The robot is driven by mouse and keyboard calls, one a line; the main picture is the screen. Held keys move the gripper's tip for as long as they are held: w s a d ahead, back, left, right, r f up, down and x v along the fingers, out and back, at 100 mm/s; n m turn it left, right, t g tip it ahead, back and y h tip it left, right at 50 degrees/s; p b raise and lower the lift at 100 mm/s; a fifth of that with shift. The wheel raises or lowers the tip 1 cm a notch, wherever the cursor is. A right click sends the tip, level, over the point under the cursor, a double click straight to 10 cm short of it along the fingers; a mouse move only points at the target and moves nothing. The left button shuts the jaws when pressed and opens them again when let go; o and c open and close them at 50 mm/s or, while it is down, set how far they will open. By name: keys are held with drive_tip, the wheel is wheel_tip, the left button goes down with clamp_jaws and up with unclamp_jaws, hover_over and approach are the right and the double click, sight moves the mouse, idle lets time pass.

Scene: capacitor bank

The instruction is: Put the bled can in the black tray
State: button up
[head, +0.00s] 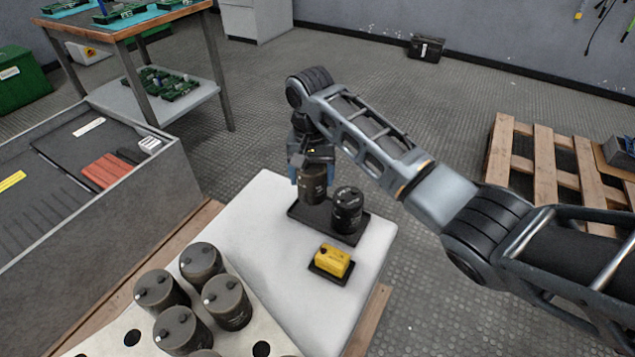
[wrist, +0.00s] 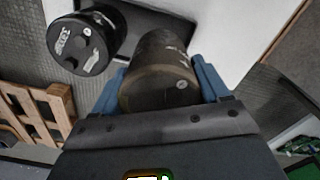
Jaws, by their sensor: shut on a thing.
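My gripper (head: 311,165) is shut on a brown-grey can (head: 313,188), holding it upright at the left part of the black tray (head: 318,224). I cannot tell whether the can's base touches the tray floor. In the wrist view the held can (wrist: 160,75) sits between the blue fingers. A darker black can (head: 347,209) stands in the right part of the tray, close beside the held can; it also shows at the upper left of the wrist view (wrist: 84,45). No sign in these views tells which can is the bled one.
The tray lies on a white tabletop (head: 262,225). A yellow meter-like box (head: 332,261) on a small dark base sits in front of it. Several brown-grey cans (head: 200,262) stand on a holed pale plate at the lower left. A grey bin (head: 150,195) stands left, a wooden pallet (head: 543,160) right.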

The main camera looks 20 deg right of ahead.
drive_tip(key=shift+f+b, duration=2.15)
drive_tip(key=shift+b, duration=0.65)
drive_tip(key=shift+p, duration=1.3)
drive_tip(key=shift+w+f+p, duration=0.1)
drive_tip(key=shift+f+p, duration=0.25)
drive_tip(key=shift+f, duration=0.2)
idle(0.4)
drive_tip(key=o, duration=1.5)
drive_tip(key=shift+f, duration=0.1)
wheel_tip(320, 180, up, 8)
drive_tip(key=p, duration=0.3)
